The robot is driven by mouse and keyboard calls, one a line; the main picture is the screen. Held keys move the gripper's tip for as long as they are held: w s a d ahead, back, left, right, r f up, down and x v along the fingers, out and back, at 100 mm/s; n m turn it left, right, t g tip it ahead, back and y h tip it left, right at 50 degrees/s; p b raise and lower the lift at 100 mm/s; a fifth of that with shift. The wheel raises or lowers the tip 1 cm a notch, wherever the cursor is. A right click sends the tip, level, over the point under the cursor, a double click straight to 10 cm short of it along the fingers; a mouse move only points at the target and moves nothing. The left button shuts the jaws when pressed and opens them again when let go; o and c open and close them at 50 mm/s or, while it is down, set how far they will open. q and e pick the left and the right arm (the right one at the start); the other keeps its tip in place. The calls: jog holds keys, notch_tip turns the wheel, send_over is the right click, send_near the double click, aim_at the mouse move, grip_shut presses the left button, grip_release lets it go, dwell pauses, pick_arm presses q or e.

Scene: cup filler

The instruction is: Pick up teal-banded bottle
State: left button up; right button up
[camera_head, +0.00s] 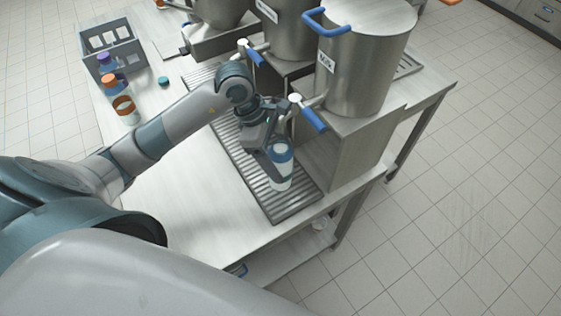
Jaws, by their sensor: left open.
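A white bottle with a teal-blue band (281,177) stands upright on the slatted drip grate (262,188), near the tap of the pot labelled "MILK". My left gripper (277,152) reaches in from the left at the bottle's upper part. Its jaws are open, with the bottle at or between the fingers; contact cannot be told. Part of the bottle's upper side is hidden by the fingers. A small loose teal cap (164,80) lies on the table to the left. My right gripper is not in view.
The steel milk pot (366,62) with blue-handled taps stands on a raised stand (350,148) just right of the bottle. The table's (190,205) front left is clear.

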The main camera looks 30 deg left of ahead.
pick_arm(q)
jog(key=shift+f, duration=0.2)
dwell(0.3)
jog(key=c, duration=1.7)
jog(key=shift+w, duration=0.1)
jog(key=shift+c, duration=0.2)
jog(key=shift+r, duration=0.1)
